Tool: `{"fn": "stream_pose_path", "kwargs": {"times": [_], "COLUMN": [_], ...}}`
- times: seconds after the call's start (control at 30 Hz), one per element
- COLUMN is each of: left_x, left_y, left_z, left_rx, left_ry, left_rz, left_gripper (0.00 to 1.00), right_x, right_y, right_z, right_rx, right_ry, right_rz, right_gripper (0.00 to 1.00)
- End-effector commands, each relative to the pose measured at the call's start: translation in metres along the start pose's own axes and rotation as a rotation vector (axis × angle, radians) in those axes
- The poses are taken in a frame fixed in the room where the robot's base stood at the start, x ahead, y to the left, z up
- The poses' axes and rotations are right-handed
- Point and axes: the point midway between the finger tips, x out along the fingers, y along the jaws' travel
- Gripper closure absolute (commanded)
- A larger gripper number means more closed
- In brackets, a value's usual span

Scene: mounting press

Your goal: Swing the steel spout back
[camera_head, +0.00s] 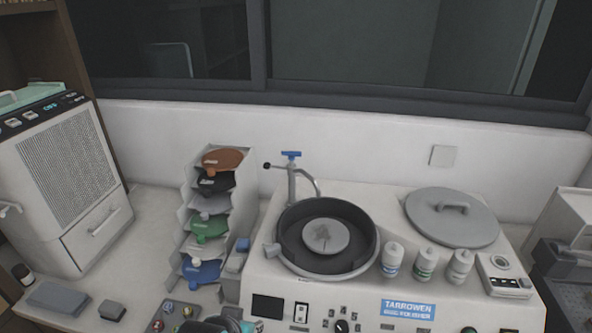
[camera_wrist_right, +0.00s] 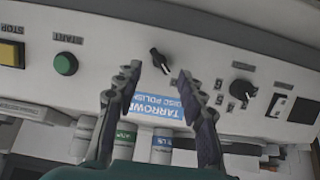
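The steel spout (camera_head: 309,182) rises behind the polisher's round dark bowl (camera_head: 288,240). It has an upright post with a blue tap handle (camera_head: 291,154) on top and a side rod ending in a black knob (camera_head: 267,166) at the left. Its curved tube bends right, and its end is at the bowl's back rim. A grey disc (camera_head: 325,237) lies inside the bowl. My right gripper (camera_wrist_right: 166,78) is open and empty in the wrist view, in front of the control panel.
A round grey lid (camera_head: 452,217) lies right of the bowl. Several white bottles (camera_head: 392,259) stand along the front. A rack of coloured discs (camera_head: 207,215) is close to the left of the spout. The wall is close behind.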

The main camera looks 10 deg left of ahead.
Motion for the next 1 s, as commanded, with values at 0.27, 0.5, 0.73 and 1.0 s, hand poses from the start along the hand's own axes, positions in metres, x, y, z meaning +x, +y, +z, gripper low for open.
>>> {"fn": "stream_pose_path", "kwargs": {"times": [0.27,0.5,0.73,1.0], "left_x": [0.0,-0.001,0.004,0.034], "left_y": [0.0,-0.015,-0.053,-0.055], "left_z": [0.0,-0.03,-0.133,-0.265], "left_rx": [0.0,0.083,0.364,0.762], "left_ry": [0.0,0.016,0.084,0.215], "left_rz": [0.0,-0.08,-0.346,-0.694], "left_gripper": [0.7,0.72,0.72,0.72], "right_x": [0.0,-0.007,-0.026,-0.036], "right_y": [0.0,0.0,0.0,0.0], "right_z": [0.0,-0.005,-0.019,-0.026], "right_rx": [0.0,0.0,0.0,0.0], "right_ry": [0.0,0.0,0.0,0.0], "right_rz": [0.0,0.0,0.0,0.0], "right_gripper": [0.6,0.6,0.6,0.6]}}
